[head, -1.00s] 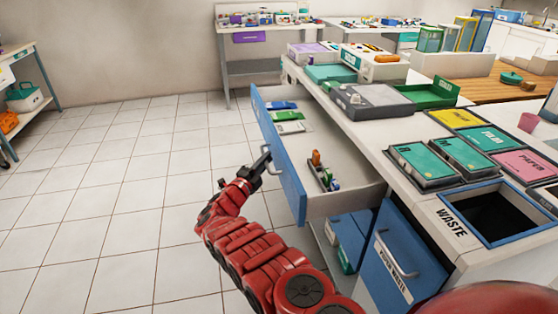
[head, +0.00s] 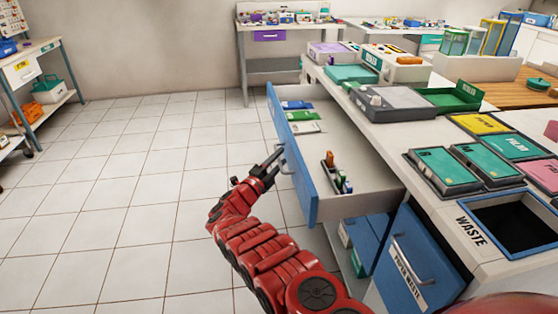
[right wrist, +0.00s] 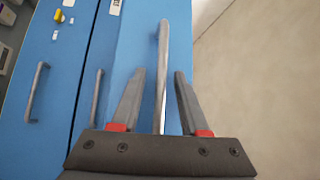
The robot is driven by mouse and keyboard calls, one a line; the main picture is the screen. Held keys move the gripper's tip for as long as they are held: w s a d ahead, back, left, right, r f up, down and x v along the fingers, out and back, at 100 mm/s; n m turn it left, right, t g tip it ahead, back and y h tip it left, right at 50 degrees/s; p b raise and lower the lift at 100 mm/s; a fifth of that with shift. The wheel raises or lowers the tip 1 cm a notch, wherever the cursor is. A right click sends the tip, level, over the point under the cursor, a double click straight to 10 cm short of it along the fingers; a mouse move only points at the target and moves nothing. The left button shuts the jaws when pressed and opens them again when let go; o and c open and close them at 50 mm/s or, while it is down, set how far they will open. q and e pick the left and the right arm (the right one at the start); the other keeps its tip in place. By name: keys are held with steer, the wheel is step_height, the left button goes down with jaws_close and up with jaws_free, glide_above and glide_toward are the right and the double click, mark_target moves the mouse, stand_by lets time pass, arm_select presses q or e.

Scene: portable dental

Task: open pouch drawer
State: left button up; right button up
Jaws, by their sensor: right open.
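The open drawer (head: 350,183) has a blue front (head: 305,182) and a pale interior. It stands well out from the white counter unit. Packets in blue, green and white (head: 299,116) lie in its far part, and a small holder with coloured items (head: 337,176) sits nearer. My right gripper (head: 277,160) is at the drawer's grey handle (head: 286,160). In the right wrist view the two open fingers (right wrist: 159,73) lie on either side of the handle bar (right wrist: 162,55); contact cannot be told. My left gripper is not in view.
A blue paper-waste front (head: 412,262) with a handle is below right, beside the waste opening (head: 510,226). The counter holds a grey device (head: 388,102) and labelled trays (head: 440,168). Tiled floor (head: 110,200) is clear to the left. A shelf cart (head: 40,80) stands far left.

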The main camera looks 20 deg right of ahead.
steer(key=p+v, duration=0.4)
steer(key=v, duration=1.3)
steer(key=shift+a+p, duration=0.2)
steer(key=shift+p, duration=0.2)
steer(key=shift+s, duration=0.1)
